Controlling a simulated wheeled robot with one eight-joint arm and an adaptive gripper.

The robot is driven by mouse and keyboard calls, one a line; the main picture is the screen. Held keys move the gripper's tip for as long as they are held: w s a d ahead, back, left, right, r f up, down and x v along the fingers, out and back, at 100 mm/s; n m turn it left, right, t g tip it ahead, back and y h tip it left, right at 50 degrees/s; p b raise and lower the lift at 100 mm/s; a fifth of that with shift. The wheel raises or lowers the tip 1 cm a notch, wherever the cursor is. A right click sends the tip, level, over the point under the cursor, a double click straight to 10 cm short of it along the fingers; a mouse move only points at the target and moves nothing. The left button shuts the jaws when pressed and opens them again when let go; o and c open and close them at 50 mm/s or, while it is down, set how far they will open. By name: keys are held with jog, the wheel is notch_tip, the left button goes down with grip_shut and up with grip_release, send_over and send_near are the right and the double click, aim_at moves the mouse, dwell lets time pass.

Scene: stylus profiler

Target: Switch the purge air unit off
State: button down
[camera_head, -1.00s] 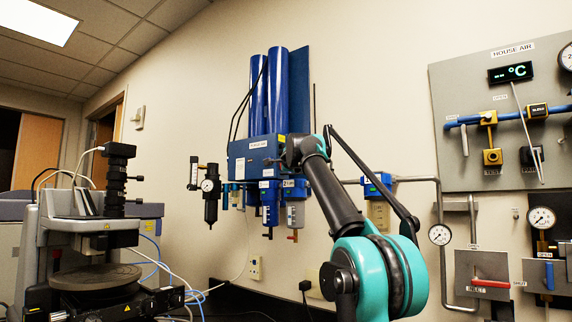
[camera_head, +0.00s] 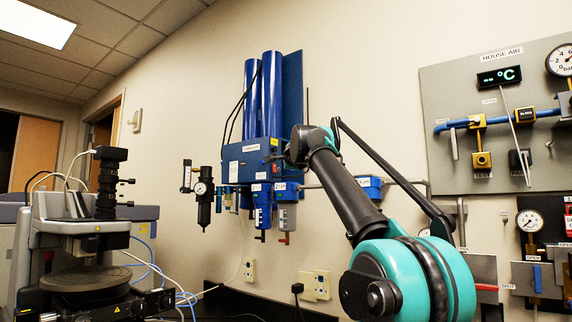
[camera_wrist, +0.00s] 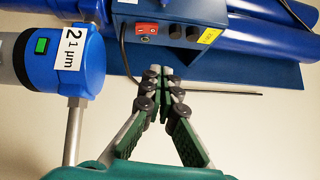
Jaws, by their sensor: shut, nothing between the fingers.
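The purge air unit (camera_head: 238,167) is a blue box with two tall blue cylinders, mounted on the wall left of my arm. In the wrist view its box (camera_wrist: 187,12) is at the top, with a red rocker switch (camera_wrist: 147,28) and dark round knobs beside it. I cannot tell which side of the rocker is pressed in. My gripper (camera_wrist: 160,71) is shut and empty, its fingertips just below the switch in that view, with a visible gap.
A blue filter head (camera_wrist: 65,50) with a green indicator and "2 µm" label is left of my fingers. Filter bowls (camera_head: 263,212) hang below the unit. A grey house air panel (camera_head: 470,100) is on the right wall. A microscope-like instrument (camera_head: 95,240) stands at left.

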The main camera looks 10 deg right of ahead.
jog(key=shift+s+r, duration=0.15)
jog(key=shift+s, duration=1.05)
jog(key=shift+s+r, duration=0.1)
jog(key=shift+s, duration=1.1)
